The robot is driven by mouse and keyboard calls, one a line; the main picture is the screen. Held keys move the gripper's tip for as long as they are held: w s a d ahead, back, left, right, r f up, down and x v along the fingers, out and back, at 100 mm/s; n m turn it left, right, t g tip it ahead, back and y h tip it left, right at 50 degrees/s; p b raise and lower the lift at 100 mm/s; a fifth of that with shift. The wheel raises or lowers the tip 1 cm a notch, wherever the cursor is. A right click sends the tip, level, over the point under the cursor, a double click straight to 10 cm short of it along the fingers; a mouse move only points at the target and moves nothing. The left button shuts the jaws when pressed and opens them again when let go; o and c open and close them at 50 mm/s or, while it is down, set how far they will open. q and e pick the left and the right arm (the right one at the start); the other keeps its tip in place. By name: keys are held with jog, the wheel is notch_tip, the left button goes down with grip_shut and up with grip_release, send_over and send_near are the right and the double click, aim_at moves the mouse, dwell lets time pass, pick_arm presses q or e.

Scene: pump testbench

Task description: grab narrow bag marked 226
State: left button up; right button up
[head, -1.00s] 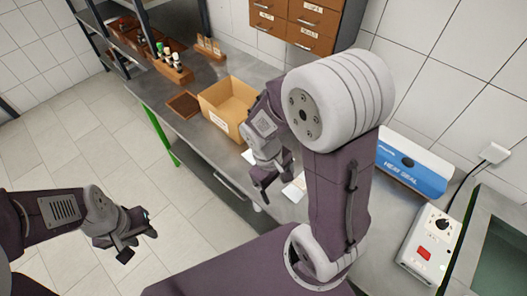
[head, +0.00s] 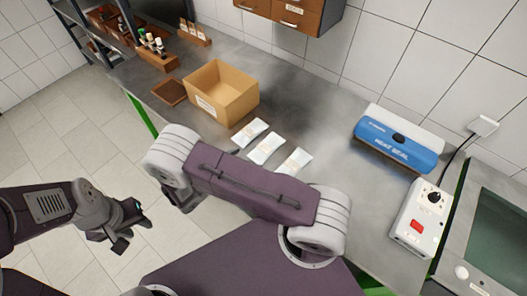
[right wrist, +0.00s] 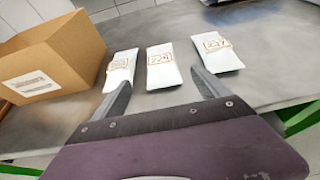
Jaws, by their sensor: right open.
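Three white bags with orange-brown printed labels lie in a row on the grey bench, the left bag (head: 250,132), middle bag (head: 266,148) and right bag (head: 294,161). The right wrist view shows the left bag (right wrist: 122,70), middle bag (right wrist: 160,66) and right bag (right wrist: 216,52); their numbers are too blurred to read surely. My right gripper (right wrist: 161,78) is open and empty, its fingers pointing towards the bags, the middle one between them in the picture. The head view hides it behind my arm. My left gripper (head: 128,234) is over the floor, away from the bench.
An open cardboard box (head: 222,92) stands left of the bags. A blue heat sealer (head: 398,143) and a white control box with a red switch (head: 417,222) stand to the right. Bottles in a wooden rack (head: 155,50) are at the far left. Bench between bags and sealer is clear.

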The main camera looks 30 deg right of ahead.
aim_at(262, 150)
jog(key=p+x, duration=0.1)
jog(key=x, duration=0.3)
jog(key=shift+r, duration=0.1)
jog(key=p+x, duration=0.1)
jog(key=x, duration=0.4)
jog(key=shift+d+p, duration=0.25)
jog(key=shift+p, duration=0.05)
jog(key=shift+s+a, duration=0.1)
jog(key=shift+a, duration=0.05)
jog(key=c, duration=1.7)
jog(key=shift+o, duration=0.2)
jog(key=shift+r, duration=0.3)
notch_tip(262, 150, up, 3)
jog(key=shift+f+b, duration=0.15)
jog(key=shift+b, duration=0.15)
jog(key=s+d+r+b, duration=0.1)
jog(key=s+d+r, duration=0.5)
jog(key=d, duration=0.4)
jog(key=shift+r, duration=0.8)
